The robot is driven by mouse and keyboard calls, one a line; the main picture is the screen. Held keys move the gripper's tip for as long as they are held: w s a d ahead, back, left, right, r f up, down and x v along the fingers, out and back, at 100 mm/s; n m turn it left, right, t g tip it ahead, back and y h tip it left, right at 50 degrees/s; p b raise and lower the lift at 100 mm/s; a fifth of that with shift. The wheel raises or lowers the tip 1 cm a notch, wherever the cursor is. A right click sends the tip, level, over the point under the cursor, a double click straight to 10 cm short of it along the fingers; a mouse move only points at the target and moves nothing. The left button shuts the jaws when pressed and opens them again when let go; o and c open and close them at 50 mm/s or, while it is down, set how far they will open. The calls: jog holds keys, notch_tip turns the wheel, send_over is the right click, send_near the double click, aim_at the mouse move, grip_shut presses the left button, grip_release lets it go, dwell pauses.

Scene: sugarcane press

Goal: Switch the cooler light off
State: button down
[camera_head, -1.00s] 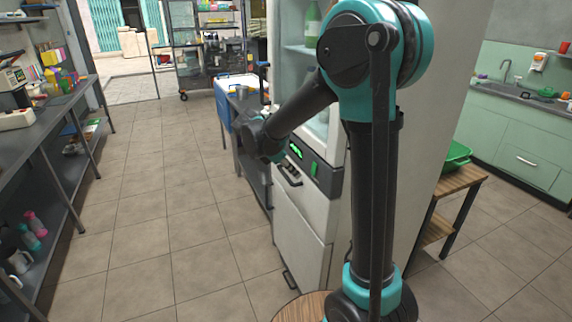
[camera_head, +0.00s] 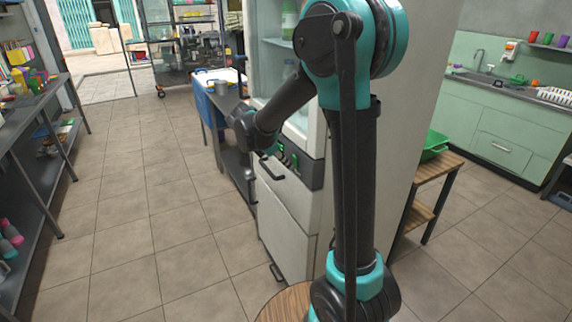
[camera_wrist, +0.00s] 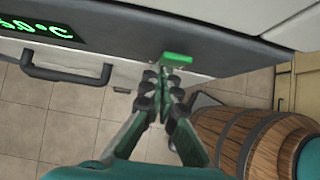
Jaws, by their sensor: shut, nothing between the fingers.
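The white cooler (camera_head: 288,225) stands in the middle of the head view, partly behind my arm. Its dark control strip (camera_wrist: 225,60) runs across the wrist view. The strip carries a green temperature display (camera_wrist: 40,28) and a bright green switch (camera_wrist: 177,58). The switch also shows in the head view (camera_head: 294,160). My gripper (camera_wrist: 160,76) is shut and empty, with its fingertips just below the switch in the wrist view. Whether they touch it, I cannot tell. In the head view the fingers are mostly hidden by my wrist and arm.
A dark bar handle (camera_wrist: 65,74) lies left of my fingers. A wooden barrel (camera_wrist: 245,140) stands to the right in the wrist view. A wooden stand (camera_head: 437,170) holds a green crate (camera_head: 436,145) beside the cooler. The tiled floor (camera_head: 150,220) left of the cooler is clear.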

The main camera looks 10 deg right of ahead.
jog(key=shift+r, duration=0.8)
